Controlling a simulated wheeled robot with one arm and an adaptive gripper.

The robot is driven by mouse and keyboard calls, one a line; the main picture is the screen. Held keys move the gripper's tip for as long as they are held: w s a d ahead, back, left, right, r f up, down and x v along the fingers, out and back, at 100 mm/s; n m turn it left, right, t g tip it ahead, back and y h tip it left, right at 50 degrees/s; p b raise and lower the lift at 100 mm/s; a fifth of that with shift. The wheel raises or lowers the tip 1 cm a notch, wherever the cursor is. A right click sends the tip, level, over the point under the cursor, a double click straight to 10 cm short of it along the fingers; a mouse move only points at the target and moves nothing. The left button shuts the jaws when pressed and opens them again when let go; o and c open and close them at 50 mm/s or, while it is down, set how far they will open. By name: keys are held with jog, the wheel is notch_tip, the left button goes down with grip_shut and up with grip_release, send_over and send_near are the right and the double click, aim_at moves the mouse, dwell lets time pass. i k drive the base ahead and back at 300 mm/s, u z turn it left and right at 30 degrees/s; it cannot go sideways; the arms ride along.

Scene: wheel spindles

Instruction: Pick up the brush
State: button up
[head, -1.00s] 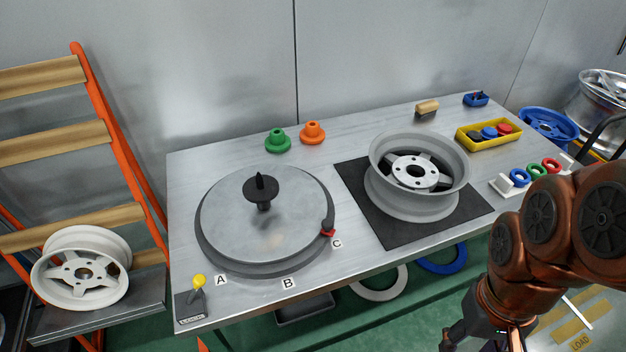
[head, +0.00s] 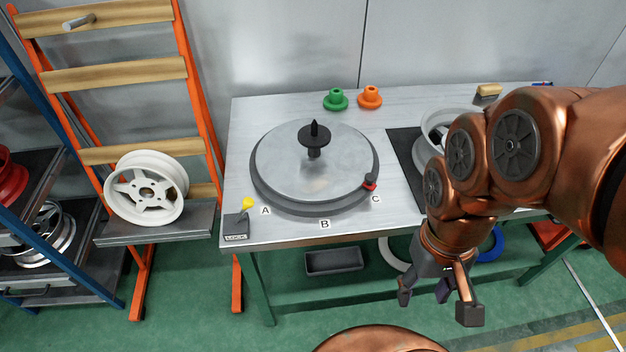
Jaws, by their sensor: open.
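The brush, a small block with a tan wooden top (head: 488,90), sits at the back right of the metal table (head: 280,232) in the head view. Its lower part is dark and only partly visible above my arm. My gripper (head: 437,304) is open and empty, pointing down in front of the table's front edge. It is well apart from the brush, nearer the camera and lower in the picture.
A turntable with a black spindle (head: 314,140) takes up the table's left half. My arm covers much of a grey wheel (head: 432,128) on a dark mat. A white wheel (head: 147,189) rests on the left rack.

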aim_at(488, 91)
jog(key=u, duration=2.75)
jog(key=k, duration=1.85)
jog(key=z, duration=2.1)
jog(key=i, duration=1)
jog(key=z, duration=0.05)
